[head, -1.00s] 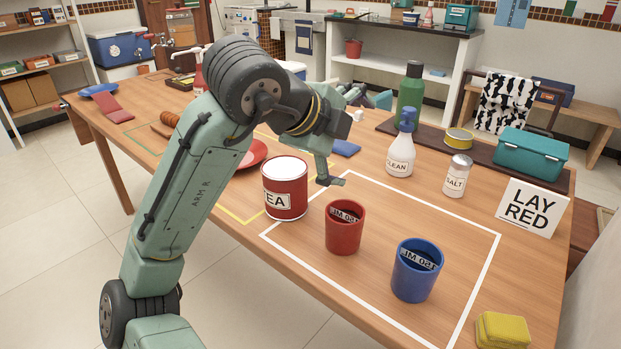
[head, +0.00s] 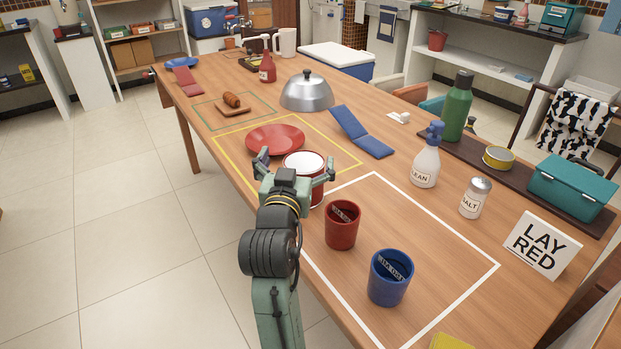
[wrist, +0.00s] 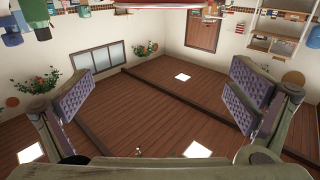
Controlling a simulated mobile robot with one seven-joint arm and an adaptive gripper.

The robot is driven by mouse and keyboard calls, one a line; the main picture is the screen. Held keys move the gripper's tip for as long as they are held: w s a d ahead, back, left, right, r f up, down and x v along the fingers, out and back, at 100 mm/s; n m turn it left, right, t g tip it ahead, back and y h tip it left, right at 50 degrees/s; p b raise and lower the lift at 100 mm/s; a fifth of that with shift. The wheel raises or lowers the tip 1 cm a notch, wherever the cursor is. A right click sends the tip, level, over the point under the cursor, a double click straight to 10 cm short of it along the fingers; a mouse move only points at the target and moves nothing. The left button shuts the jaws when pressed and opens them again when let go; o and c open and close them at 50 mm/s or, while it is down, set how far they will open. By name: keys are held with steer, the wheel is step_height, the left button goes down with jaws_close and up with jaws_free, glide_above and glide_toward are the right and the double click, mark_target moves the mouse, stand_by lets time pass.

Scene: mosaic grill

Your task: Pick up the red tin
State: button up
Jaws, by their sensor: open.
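The red tin (head: 303,164), with a pale lid, stands upright on the table by the yellow outline's near corner. My gripper (head: 296,167) is open in front of it, one finger to each side at about lid height. The gripper and wrist hide most of the tin's lower body and label. No contact can be made out. In the wrist view, my spread fingers (wrist: 158,95) have nothing between them, and a red and white strip, apparently the tin (wrist: 150,6), shows at the top edge.
A red cup (head: 342,226) stands close at the tin's right, a blue cup (head: 389,280) beyond it. A red plate (head: 274,139) lies behind the tin. A blue folded cloth (head: 362,133) and a spray bottle (head: 425,160) are to the right. The white-outlined area is otherwise clear.

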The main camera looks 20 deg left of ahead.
mark_target(304, 165)
step_height(304, 165, down, 7)
steer(key=shift+f, duration=0.1)
steer(key=shift+w+a+r, duration=0.1)
steer(key=shift+w+r, duration=0.2)
steer(key=shift+w, duration=0.2)
steer(key=w, duration=0.2)
steer(key=w+p, duration=0.1)
steer(key=w, duration=0.1)
steer(key=w+a+p, duration=0.1)
steer(key=w, duration=0.1)
steer(key=shift+w, duration=0.25)
steer(key=c, duration=1.5)
steer(key=shift+c, duration=0.4)
